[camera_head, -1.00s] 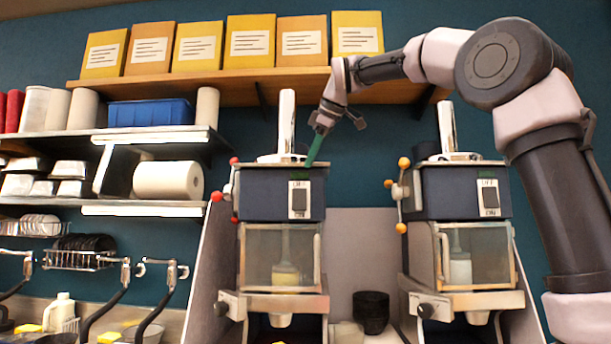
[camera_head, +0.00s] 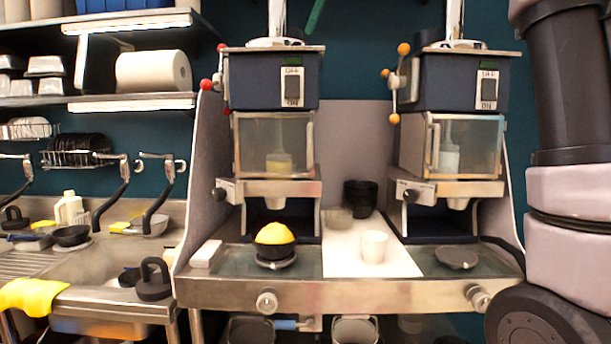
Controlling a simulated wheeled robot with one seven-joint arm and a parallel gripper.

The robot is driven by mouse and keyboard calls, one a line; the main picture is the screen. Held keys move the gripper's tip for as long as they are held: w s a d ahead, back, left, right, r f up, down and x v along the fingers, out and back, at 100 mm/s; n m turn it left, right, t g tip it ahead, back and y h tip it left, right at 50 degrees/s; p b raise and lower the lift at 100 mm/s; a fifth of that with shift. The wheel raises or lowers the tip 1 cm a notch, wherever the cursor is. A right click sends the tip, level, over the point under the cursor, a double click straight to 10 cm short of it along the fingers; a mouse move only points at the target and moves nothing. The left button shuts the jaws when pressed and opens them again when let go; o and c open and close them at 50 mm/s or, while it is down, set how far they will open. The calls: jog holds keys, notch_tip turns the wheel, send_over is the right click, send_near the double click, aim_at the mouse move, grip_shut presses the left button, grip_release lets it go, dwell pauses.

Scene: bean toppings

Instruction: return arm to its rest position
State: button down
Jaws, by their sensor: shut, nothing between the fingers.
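My arm (camera_head: 574,110) stands along the right edge, and its upper links run out of the top of the picture. My gripper is above the picture and not in view. A thin green strip (camera_head: 315,15) hangs down from the top edge, above the left dispenser (camera_head: 270,80). I cannot tell whether it belongs to my gripper. A black bowl (camera_head: 274,247) heaped with yellow-orange food sits on the counter below the left dispenser. The right dispenser (camera_head: 455,85) stands beside my arm.
A white cup (camera_head: 374,246) stands on a white board (camera_head: 400,262) between the dispensers, with stacked black bowls (camera_head: 360,198) behind. A dark disc (camera_head: 456,258) lies below the right dispenser. A sink (camera_head: 110,310) with a yellow cloth (camera_head: 35,296) is at left.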

jog(key=s+d+f+m+h, duration=0.1)
jog(key=s+d+f+m, duration=0.5)
jog(key=f, duration=0.4)
jog(key=s+d+f+m, duration=0.7)
jog(key=s+d+f, duration=0.2)
jog(key=f, duration=0.2)
jog(key=s+d+f+m+h, duration=0.1)
jog(key=s+d+f+m, duration=0.6)
jog(key=f, duration=0.4)
jog(key=shift+s+d+t+h, duration=0.3)
jog(key=shift+s+t, duration=0.1)
jog(key=shift+s, duration=0.15)
dwell(0.4)
